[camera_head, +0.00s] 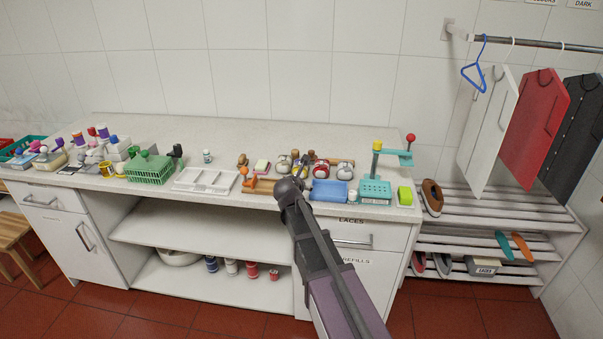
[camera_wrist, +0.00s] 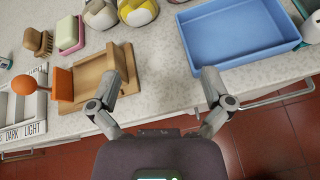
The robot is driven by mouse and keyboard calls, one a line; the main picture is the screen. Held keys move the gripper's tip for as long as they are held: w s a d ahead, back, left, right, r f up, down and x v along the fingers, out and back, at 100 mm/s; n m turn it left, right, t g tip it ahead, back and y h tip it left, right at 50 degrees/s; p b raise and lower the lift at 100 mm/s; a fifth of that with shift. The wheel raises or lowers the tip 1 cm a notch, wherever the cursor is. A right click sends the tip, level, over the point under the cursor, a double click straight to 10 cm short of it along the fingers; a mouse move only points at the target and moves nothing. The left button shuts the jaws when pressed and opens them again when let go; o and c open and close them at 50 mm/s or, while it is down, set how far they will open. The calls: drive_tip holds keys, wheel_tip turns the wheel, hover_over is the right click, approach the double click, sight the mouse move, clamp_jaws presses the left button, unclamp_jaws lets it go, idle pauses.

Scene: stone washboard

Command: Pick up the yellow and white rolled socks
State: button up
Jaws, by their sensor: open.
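The yellow and white rolled socks (camera_head: 299,170) sit on the counter in a row of rounded rolls, partly hidden by my arm in the head view. In the wrist view a yellow and white roll (camera_wrist: 138,11) is cut off at the top edge, beside another pale roll (camera_wrist: 100,14). My gripper (camera_wrist: 157,88) is open and empty, its fingers apart over the counter's front part, short of the rolls. It also shows in the head view (camera_head: 289,186).
A blue tray (camera_wrist: 238,32) lies right of the rolls and a wooden stand (camera_wrist: 92,78) with an orange ball lies left. A brush (camera_wrist: 38,40) and soap (camera_wrist: 69,33) are nearby. Bare counter shows between stand and tray.

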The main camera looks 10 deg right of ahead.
sight(298, 169)
drive_tip(key=w+a+n, duration=0.1)
drive_tip(key=n, duration=0.1)
drive_tip(key=w+a+r+n+t, duration=0.1)
drive_tip(key=shift+w+r+n+t, duration=0.1)
drive_tip(key=shift+w+n+t, duration=0.2)
drive_tip(key=shift+w+n, duration=0.1)
drive_tip(key=shift+d, duration=0.1)
drive_tip(key=b+x, duration=0.3)
drive_tip(key=x, duration=0.4)
drive_tip(key=shift+f, duration=0.25)
drive_tip(key=shift+w+d+f+b, duration=0.2)
drive_tip(key=shift+w+b, duration=0.1)
drive_tip(key=shift+w, duration=0.3)
drive_tip(key=shift+b+x, duration=1)
drive_tip(key=shift+x, duration=1.65)
